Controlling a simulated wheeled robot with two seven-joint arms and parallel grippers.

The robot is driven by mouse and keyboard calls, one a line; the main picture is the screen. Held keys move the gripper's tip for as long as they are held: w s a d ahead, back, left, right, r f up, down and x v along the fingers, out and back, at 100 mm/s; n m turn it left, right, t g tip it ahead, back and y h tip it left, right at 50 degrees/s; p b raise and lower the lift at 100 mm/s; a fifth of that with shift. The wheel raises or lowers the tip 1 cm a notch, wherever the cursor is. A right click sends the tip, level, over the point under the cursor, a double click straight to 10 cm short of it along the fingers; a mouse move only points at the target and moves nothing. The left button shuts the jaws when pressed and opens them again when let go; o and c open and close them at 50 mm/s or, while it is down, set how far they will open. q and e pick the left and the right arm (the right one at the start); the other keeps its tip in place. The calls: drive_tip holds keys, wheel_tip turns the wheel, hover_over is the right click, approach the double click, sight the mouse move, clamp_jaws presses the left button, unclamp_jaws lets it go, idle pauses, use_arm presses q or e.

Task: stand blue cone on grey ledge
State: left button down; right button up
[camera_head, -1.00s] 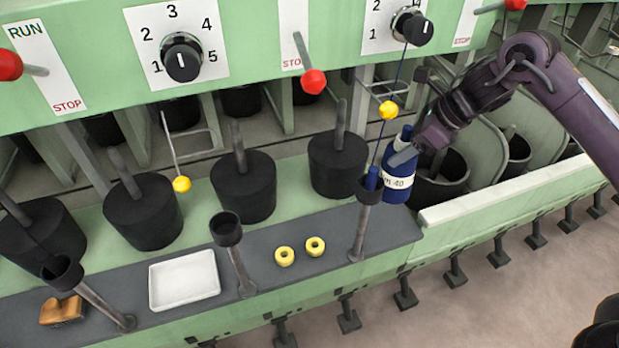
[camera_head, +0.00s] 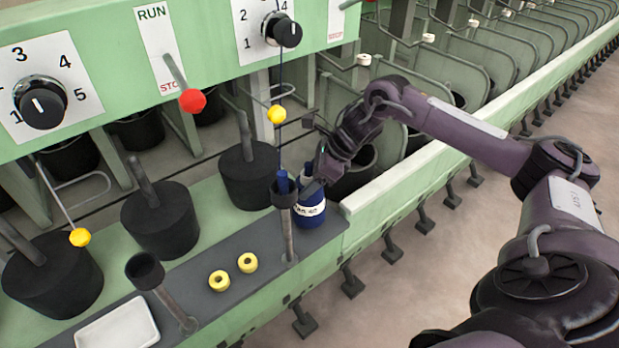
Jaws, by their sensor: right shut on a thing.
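The blue cone (camera_head: 311,208), with a white label, is upright at the right end of the grey ledge (camera_head: 205,268). My right gripper (camera_head: 314,184) is shut on its upper part from behind and the right. The cone's base is low, over or on the ledge behind a grey post with a dark cup (camera_head: 286,196); I cannot tell whether it touches. The post and cup hide part of the cone's left side. My left gripper is not in view.
Two yellow rings (camera_head: 233,272) and a white tray (camera_head: 118,328) lie on the ledge. A blue piece stands in the cup, and a thread with a yellow ball (camera_head: 277,114) hangs above. Black weights (camera_head: 160,219) stand behind the ledge.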

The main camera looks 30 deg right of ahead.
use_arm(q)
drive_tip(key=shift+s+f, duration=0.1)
use_arm(e)
drive_tip(key=shift+a, duration=0.1)
drive_tip(key=o, duration=1.3)
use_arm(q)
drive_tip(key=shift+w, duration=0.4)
use_arm(e)
drive_tip(key=o, duration=0.4)
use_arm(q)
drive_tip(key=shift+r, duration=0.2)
use_arm(e)
drive_tip(key=shift+r, duration=0.25)
drive_tip(key=v, duration=1.1)
drive_tip(key=shift+s+d+r, duration=0.2)
drive_tip(key=shift+s+d, duration=0.05)
